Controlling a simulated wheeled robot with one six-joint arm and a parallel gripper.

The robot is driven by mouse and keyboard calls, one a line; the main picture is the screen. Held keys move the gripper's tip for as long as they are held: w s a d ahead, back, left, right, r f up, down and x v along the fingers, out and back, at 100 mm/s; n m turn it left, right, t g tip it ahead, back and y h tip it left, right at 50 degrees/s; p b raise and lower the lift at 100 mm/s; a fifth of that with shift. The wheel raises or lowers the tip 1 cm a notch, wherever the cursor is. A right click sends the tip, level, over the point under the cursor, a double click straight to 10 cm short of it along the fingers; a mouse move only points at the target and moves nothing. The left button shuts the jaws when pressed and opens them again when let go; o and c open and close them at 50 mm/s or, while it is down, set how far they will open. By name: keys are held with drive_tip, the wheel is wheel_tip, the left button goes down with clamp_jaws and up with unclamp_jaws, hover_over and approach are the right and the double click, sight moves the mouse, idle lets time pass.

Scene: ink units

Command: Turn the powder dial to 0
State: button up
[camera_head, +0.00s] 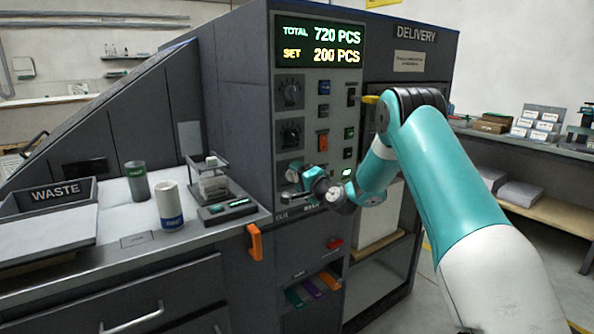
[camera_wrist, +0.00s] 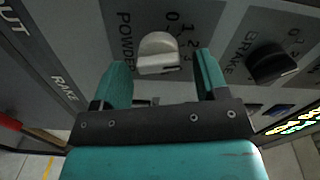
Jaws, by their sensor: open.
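The powder dial (camera_wrist: 158,52) is a pale grey knob on the grey panel, with the word POWDER and numbers printed around it in the wrist view. Which number it points to is not clear. My gripper (camera_wrist: 161,72) is open, with one teal finger to the left of the dial and one to the right. Gaps show between the fingers and the knob, and the dial does not look gripped. In the head view my gripper (camera_head: 300,184) is at the lower left of the control panel, largely covering the dial's place.
A black brake dial (camera_wrist: 273,62) sits right of the gripper in the wrist view. The panel also has switches and a display (camera_head: 320,45) reading TOTAL 720 PCS, SET 200 PCS. A counter at left holds a white can (camera_head: 169,206), a green-topped can (camera_head: 137,181) and a scale (camera_head: 226,208).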

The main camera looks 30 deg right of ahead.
drive_tip(key=shift+w, duration=0.6)
drive_tip(key=c, duration=0.9)
